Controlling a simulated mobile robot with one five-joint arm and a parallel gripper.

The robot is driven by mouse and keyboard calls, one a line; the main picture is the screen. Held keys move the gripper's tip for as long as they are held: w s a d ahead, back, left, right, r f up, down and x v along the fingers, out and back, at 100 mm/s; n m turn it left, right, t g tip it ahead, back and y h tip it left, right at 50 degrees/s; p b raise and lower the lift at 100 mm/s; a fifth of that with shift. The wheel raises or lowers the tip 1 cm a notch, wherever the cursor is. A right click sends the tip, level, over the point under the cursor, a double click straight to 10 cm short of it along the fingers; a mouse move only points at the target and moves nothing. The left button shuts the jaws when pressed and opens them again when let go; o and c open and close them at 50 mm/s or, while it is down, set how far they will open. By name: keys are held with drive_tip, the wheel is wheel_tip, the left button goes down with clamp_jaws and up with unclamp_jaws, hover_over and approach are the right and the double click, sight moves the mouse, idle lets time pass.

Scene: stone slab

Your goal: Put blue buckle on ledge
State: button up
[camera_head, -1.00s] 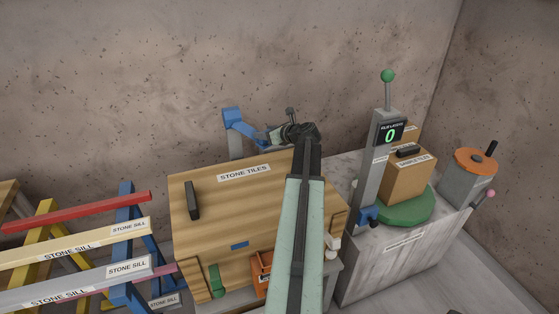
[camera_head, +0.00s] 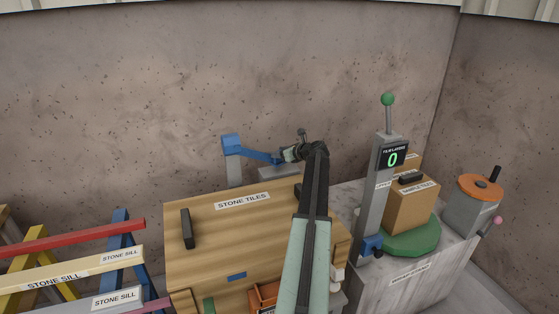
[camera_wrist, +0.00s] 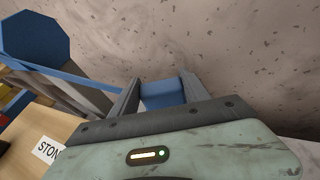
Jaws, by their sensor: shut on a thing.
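My gripper (camera_head: 290,154) is behind the stone tiles crate, at the end of a blue bar. In the wrist view its two grey fingers (camera_wrist: 155,96) are shut on a blue piece, which I take as the blue buckle (camera_wrist: 162,94). The blue bar (camera_head: 258,156) runs from a blue-topped post (camera_head: 231,143) to the gripper; the fingers hide whether bar and buckle join. A grey block, perhaps the ledge (camera_head: 278,174), shows just below the gripper, partly hidden by the crate.
The wooden stone tiles crate (camera_head: 215,225) stands in front, with a black handle (camera_head: 187,229). To the right are a grey post with a display (camera_head: 391,158), a box on a green turntable (camera_head: 410,238) and an orange-topped drum (camera_head: 480,187). Sills on trestles lie left. The wall is close behind.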

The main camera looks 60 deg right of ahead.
drive_tip(key=shift+w+d+f, duration=0.15)
drive_tip(key=shift+d+f, duration=0.05)
drive_tip(key=shift+d, duration=0.45)
wheel_tip(320, 180, down, 4)
drive_tip(key=b, duration=0.4)
drive_tip(key=shift+a+r, duration=0.15)
drive_tip(key=shift+r, duration=0.25)
drive_tip(key=shift+f, duration=0.1)
drive_tip(key=o, duration=1)
drive_tip(key=shift+f, duration=0.1)
drive_tip(key=o, duration=0.4)
